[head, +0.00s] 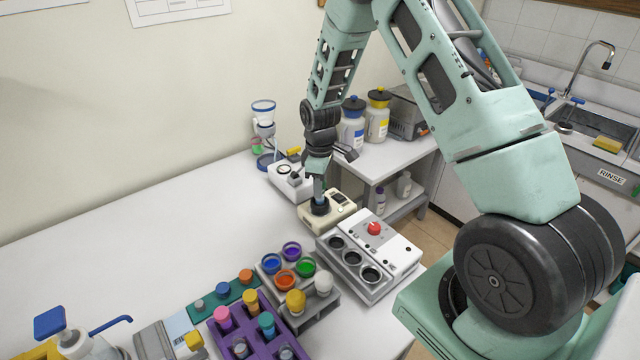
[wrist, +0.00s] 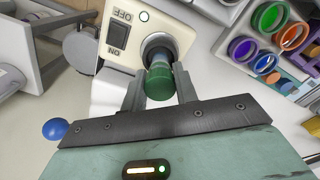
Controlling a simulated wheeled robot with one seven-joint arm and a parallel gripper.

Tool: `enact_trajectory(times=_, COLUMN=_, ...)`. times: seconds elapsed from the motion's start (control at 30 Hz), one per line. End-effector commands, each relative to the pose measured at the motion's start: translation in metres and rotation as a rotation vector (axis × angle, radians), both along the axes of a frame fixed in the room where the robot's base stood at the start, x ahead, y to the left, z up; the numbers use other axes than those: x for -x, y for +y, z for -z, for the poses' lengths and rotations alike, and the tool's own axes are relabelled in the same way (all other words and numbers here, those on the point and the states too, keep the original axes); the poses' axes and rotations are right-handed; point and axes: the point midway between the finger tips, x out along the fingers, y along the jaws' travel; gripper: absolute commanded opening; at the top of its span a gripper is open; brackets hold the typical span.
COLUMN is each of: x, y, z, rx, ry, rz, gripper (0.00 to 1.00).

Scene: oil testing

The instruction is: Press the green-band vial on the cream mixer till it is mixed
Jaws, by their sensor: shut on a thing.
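The cream mixer (head: 335,211) stands on the white bench near its far right part. In the head view my gripper (head: 320,190) points down over the mixer's cup and mostly hides the vial.
A white block with three round wells and a red knob (head: 374,229) stands just right of the mixer. A white device (head: 289,180) is behind it. Coloured open cups (head: 285,280) and a purple vial rack (head: 250,325) are nearer.

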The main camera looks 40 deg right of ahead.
Motion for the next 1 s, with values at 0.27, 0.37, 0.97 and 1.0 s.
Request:
enact_trajectory(times=0.27, x=-0.0001, y=0.0, z=-0.0002, rx=0.0, ry=0.0, rz=0.0, gripper=0.07)
enact_trajectory(times=0.37, x=-0.0001, y=0.0, z=-0.0002, rx=0.0, ry=0.0, rz=0.0, gripper=0.07)
enact_trajectory(times=0.97, x=-0.0002, y=-0.0001, z=0.0049, rx=-0.001, ry=-0.001, rz=0.001, gripper=0.07)
enact_trajectory(times=1.0, x=-0.0002, y=-0.0001, z=0.0049, rx=0.0, ry=0.0, rz=0.001, gripper=0.07)
